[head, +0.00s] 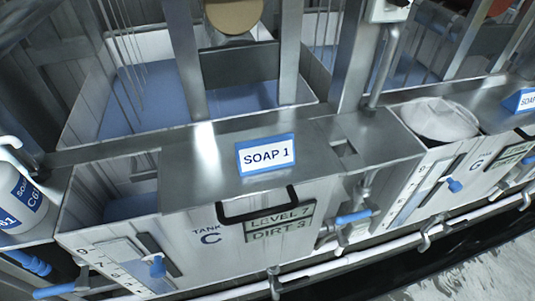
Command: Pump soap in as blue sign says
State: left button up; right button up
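A blue-bordered sign (266,156) reading "SOAP 1" stands on the metal cover of tank C (160,240). A white soap pump bottle (20,208) with a blue label stands at the left edge, partly cut off; its pump head (12,144) is at the top. Tank C's front panel (281,221) reads "LEVEL 7" and "DIRT 3", though the last digit is hard to read. Blue liquid (150,100) fills the basin behind the cover, and more shows in the opening at the cover's left. Neither of my grippers is in view.
A second tank (440,185) stands to the right, with a white cloth-like bundle (433,119) in its opening and another blue sign (521,100), cut off. Blue-handled valves (354,217) and white pipes (380,253) run along the front. Metal posts (185,60) rise behind the cover.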

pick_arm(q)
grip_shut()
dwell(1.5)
